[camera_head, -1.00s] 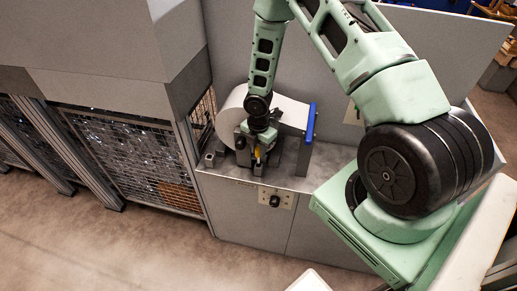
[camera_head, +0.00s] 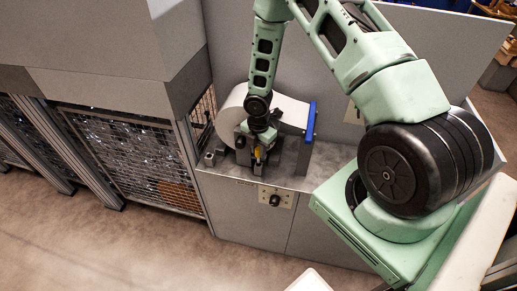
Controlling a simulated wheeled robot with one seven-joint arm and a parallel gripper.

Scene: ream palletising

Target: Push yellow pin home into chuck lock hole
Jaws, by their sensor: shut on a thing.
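The yellow pin (camera_head: 258,153) shows as a small bright piece at the front of the machine on the grey bench. My gripper (camera_head: 259,149) is at the pin, pointing down, shut on it. The chuck (camera_head: 241,156) is a dark grey block assembly in front of the large pale roll. Its lock hole is hidden behind my gripper and the pin, so I cannot tell how deep the pin sits.
A pale roll (camera_head: 232,112) lies behind my gripper, with a blue-edged plate (camera_head: 310,122) to its right. A control panel with a black knob (camera_head: 275,200) is on the bench front. A mesh guard (camera_head: 135,160) stands at left. The floor in front is clear.

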